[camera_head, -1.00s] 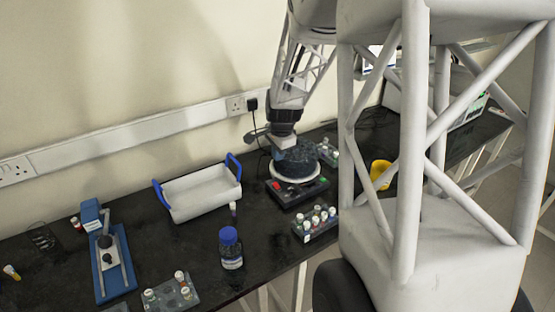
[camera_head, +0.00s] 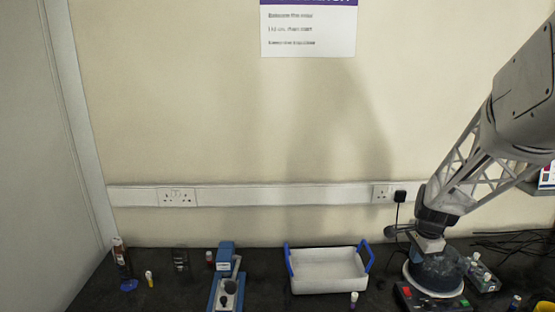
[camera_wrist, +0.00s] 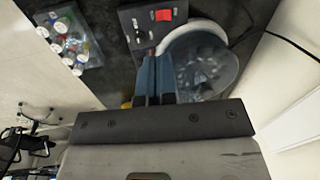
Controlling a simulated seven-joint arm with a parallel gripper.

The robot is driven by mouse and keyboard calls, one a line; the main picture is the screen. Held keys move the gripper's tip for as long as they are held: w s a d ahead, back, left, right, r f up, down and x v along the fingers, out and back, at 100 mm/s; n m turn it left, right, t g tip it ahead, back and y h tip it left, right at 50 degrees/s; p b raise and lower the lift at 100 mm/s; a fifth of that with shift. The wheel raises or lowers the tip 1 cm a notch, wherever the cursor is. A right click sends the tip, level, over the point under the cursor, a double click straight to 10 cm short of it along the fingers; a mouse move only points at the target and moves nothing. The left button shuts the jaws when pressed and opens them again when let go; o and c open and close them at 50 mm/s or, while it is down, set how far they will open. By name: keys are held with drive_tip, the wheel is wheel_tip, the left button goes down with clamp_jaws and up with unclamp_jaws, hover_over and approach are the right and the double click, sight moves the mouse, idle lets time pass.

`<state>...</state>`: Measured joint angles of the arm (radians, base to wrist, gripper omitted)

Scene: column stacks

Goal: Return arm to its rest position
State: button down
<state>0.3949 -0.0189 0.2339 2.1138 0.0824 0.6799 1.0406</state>
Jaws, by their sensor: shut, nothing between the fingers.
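My gripper (camera_head: 428,246) is at the right of the head view, pointing down at a round dark device (camera_head: 436,275) with a pale rim. In the wrist view my gripper (camera_wrist: 155,72) shows its two blue-grey fingers pressed together with nothing between them. The round device (camera_wrist: 205,68) lies just beside and beyond the fingers there, with a red switch (camera_wrist: 164,15) on its dark base. I cannot tell whether the fingertips touch the device. My arm slants down from the upper right of the head view.
A white tray with blue handles (camera_head: 328,271) stands left of the device. A blue instrument (camera_head: 226,278) is further left. A rack of capped vials (camera_head: 481,274) stands close right of the device; another vial rack (camera_wrist: 66,38) shows in the wrist view. A black cable (camera_head: 397,212) hangs from the wall socket.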

drive_tip(key=s+a+r+n, duration=0.4)
drive_tip(key=s+a, duration=0.3)
drive_tip(key=s, duration=0.2)
drive_tip(key=s+a+r+n, duration=0.4)
drive_tip(key=s+a+n, duration=0.3)
drive_tip(key=s, duration=0.3)
drive_tip(key=s+a+r+n+t, duration=0.1)
drive_tip(key=s+a+r+n, duration=0.3)
drive_tip(key=s+a+n, duration=0.2)
drive_tip(key=s+a, duration=0.2)
drive_tip(key=s, duration=0.1)
drive_tip(key=shift+s+a+r, duration=0.25)
drive_tip(key=shift+a+r, duration=0.05)
drive_tip(key=shift+a, duration=0.1)
